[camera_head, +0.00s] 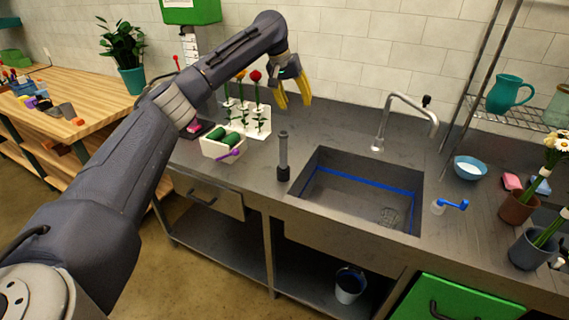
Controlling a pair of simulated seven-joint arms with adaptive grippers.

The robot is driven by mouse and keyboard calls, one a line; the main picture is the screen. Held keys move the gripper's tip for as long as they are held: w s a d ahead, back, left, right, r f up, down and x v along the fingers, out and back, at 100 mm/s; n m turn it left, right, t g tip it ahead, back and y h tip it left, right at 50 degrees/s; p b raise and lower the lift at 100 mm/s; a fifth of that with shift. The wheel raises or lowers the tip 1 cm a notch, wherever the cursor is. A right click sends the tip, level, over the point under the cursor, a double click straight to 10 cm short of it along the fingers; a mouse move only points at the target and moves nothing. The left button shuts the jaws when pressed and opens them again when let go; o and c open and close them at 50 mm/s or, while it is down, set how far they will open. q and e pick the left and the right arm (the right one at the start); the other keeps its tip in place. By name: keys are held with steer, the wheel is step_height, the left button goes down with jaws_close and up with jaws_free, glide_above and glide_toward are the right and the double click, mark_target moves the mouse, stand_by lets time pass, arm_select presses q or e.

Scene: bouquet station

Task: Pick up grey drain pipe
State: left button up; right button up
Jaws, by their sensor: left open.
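The grey drain pipe (283,152) stands upright on the steel counter, just left of the sink. It is a slim grey tube with a wider dark base. My left gripper (294,98) has yellow fingers and is open and empty. In the picture it is above the pipe and slightly to its right, apart from it, in front of the tiled wall. My right gripper is not in view.
The sink (350,190) has a curved faucet (385,118) behind it. A white box with green rolls (212,147) and a flower rack (262,122) stand left of the pipe. A bowl (470,168) and flower pots (517,208) are at right.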

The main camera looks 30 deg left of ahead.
mark_target(283, 145)
arm_select(q)
steer(key=s+a+r+g+y, duration=0.2)
steer(key=s+r+g+y, duration=0.1)
steer(key=s, duration=0.3)
steer(key=shift+m, duration=0.3)
steer(key=f, duration=1.7)
steer(key=shift+d, duration=0.35)
jaws_close()
steer(key=shift+r, duration=0.1)
